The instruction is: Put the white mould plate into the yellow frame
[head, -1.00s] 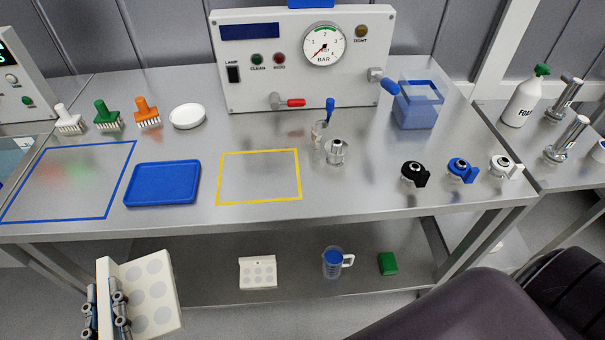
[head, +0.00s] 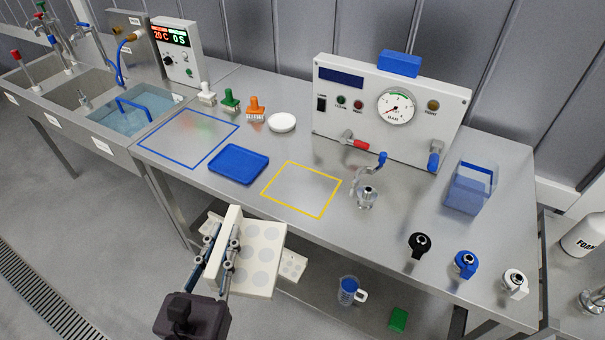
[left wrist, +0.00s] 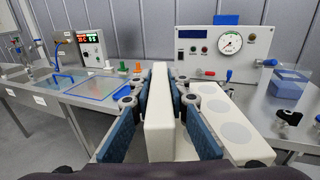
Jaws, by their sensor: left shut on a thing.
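The white mould plate (head: 265,250) has round grey spots on its face and an upright white wall at its left side. My left gripper (head: 222,245) is shut on that wall and holds the plate tilted in front of the bench, over its front edge and lower shelf. The left wrist view shows the blue-padded fingers either side of the wall (left wrist: 158,118), with the spotted face (left wrist: 232,125) at right. The yellow frame (head: 291,206) is a flat, empty outline on the bench top, up and right of the plate and apart from it. My right gripper is not in view.
The pressure panel (head: 340,110) stands behind. Black (head: 419,244), blue (head: 465,263) and white (head: 514,283) taps stand at right.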

